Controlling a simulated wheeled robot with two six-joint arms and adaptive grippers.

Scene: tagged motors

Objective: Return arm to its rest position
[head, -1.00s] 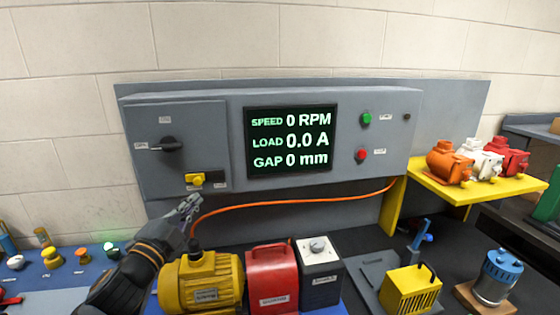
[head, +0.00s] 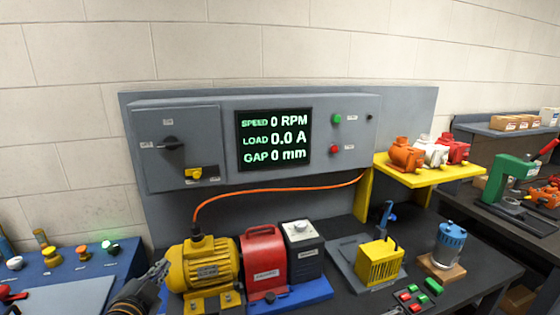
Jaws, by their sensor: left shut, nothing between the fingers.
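My left gripper (head: 160,271) is at the lower left, shut and empty. Its fingertips are just left of the yellow motor (head: 205,268), and I cannot tell whether they touch it. My left arm enters from the bottom edge. The grey control panel (head: 222,180) stands behind, with a black rotary knob (head: 171,143), a yellow switch (head: 194,173) and a display (head: 274,139) reading 0 RPM, 0.0 A and 0 mm. My right gripper is not in view.
A red unit (head: 264,258) and a dark box with a dial (head: 301,248) stand right of the motor. A yellow block (head: 379,262) and a blue motor (head: 449,243) are farther right. A yellow shelf (head: 430,174) holds three motors. A blue bench (head: 75,268) is at left.

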